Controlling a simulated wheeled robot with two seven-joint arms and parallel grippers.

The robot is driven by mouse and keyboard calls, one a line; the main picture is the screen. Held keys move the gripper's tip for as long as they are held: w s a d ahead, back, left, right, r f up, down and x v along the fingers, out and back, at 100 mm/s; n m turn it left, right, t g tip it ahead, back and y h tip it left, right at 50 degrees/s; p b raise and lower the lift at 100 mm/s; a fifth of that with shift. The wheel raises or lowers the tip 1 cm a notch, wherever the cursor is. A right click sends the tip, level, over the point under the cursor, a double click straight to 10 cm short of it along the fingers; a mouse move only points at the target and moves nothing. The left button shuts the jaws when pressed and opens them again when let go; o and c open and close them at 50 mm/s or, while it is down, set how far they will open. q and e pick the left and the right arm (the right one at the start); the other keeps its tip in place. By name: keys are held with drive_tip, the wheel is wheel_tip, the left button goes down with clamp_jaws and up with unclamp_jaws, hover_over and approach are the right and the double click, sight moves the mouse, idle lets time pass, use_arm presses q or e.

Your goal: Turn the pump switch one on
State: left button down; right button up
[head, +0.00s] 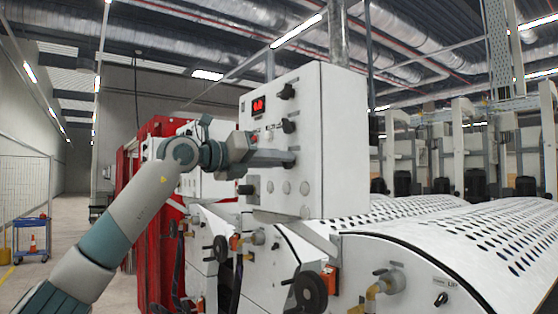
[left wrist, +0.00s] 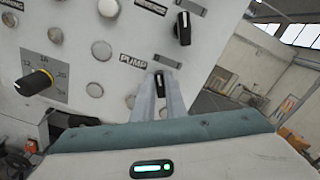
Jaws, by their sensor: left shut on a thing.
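The white control panel (head: 310,85) stands in the middle of the head view, with a red display and several black knobs and buttons. My left arm reaches in from the left, and my left gripper (head: 292,158) is against the panel face below the upper black knobs. In the left wrist view the two fingers of the left gripper (left wrist: 161,92) are shut on a small black pump switch (left wrist: 159,80), just right of the "PUMP" label (left wrist: 133,60). The fingers hide part of the switch. In the head view the gripper covers the switch. My right gripper is not in view.
Another black knob (left wrist: 184,28) sits above the gripped switch, and a yellow-tipped dial (left wrist: 35,83) is at the left. White perforated covers (head: 480,235) fill the right of the head view. A blue cart (head: 32,238) stands far left on open floor.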

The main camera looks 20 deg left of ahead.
use_arm(q)
drive_tip(key=shift+m, duration=0.4)
drive_tip(key=m, duration=0.5)
drive_tip(key=m+b, duration=0.1)
drive_tip(key=m, duration=0.5)
drive_tip(key=shift+s+d+r, duration=0.1)
drive_tip(key=shift+s+d, duration=0.05)
drive_tip(key=shift+s, duration=0.05)
drive_tip(key=c, duration=1.8)
unclamp_jaws()
drive_tip(key=shift+s, duration=0.1)
